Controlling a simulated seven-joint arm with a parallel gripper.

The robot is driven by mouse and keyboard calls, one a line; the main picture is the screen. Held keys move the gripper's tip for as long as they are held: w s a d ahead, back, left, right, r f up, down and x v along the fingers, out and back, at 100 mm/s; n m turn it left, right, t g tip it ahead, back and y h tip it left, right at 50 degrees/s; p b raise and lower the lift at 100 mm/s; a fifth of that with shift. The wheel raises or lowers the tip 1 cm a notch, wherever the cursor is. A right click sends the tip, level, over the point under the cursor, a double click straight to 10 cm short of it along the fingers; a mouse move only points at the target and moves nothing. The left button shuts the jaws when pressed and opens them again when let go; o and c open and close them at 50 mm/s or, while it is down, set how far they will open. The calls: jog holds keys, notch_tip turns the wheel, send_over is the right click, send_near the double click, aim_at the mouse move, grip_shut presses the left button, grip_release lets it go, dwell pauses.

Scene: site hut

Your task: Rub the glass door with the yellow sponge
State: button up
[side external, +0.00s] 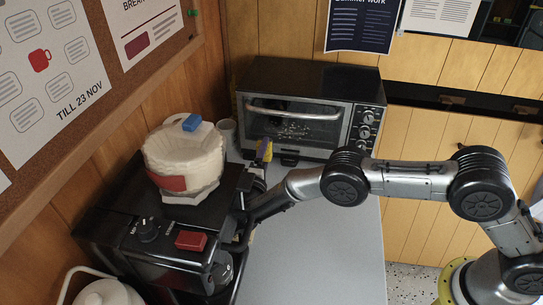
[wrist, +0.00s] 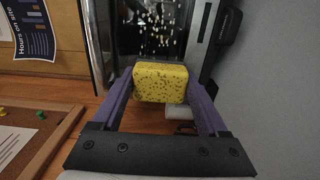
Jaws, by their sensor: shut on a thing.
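The glass door (side external: 300,126) is the front of a black toaster oven at the back of the counter. Pale specks are spread over its middle, and a metal handle runs across its top. In the wrist view the speckled glass door (wrist: 152,25) fills the upper middle. The yellow sponge (wrist: 160,84) is clamped between the purple fingers of my gripper (wrist: 160,88). In the side view the sponge (side external: 266,151) is small and partly hidden by my gripper (side external: 262,156), near the door's lower left corner. I cannot tell whether the sponge touches the glass.
A white mug (side external: 228,131) stands left of the oven. A white kettle (side external: 105,293) is at lower left. The grey counter (side external: 330,230) is clear in front.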

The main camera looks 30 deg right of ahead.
aim_at(301, 135)
jog(key=shift+x, duration=2.85)
jog(key=shift+x, duration=1)
jog(key=shift+s+d, duration=1.45)
jog(key=shift+s, duration=0.05)
jog(key=shift+s+d, duration=1.6)
jog(key=shift+d, duration=0.35)
jog(key=shift+s+d, duration=1.05)
jog(key=shift+s, duration=0.15)
jog(key=shift+a, duration=0.15)
jog(key=shift+w+a, duration=1.35)
jog(key=shift+a, duration=0.25)
